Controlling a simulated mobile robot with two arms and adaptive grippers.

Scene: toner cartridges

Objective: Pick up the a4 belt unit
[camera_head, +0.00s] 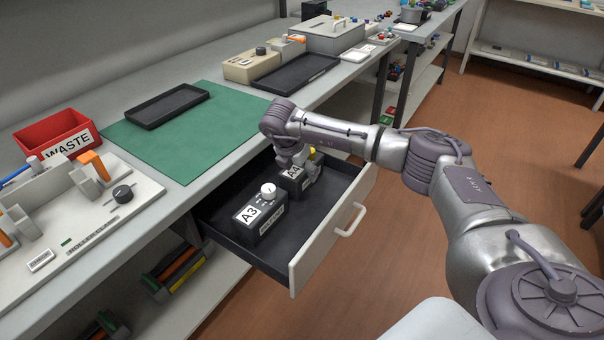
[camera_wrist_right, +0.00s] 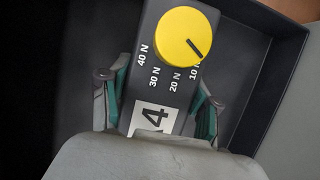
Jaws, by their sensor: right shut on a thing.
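The A4 belt unit (camera_head: 291,174) is a dark box with a white A4 label, inside the open drawer towards its back. In the right wrist view the A4 unit (camera_wrist_right: 160,82) shows a yellow knob (camera_wrist_right: 183,37) with a scale in N. My right gripper (camera_wrist_right: 160,103) is shut on it, with one green-padded finger against each side. In the head view my right gripper (camera_head: 305,172) reaches down into the drawer over the unit and hides part of it. I cannot tell whether the unit touches the drawer floor. My left gripper is not in view.
The A3 unit (camera_head: 259,214), with a white knob, stands in the same drawer (camera_head: 329,238), nearer the front left. Drawer walls surround both units. On the bench above are a green mat (camera_head: 190,148), a black tray (camera_head: 168,106) and a red WASTE bin (camera_head: 55,133).

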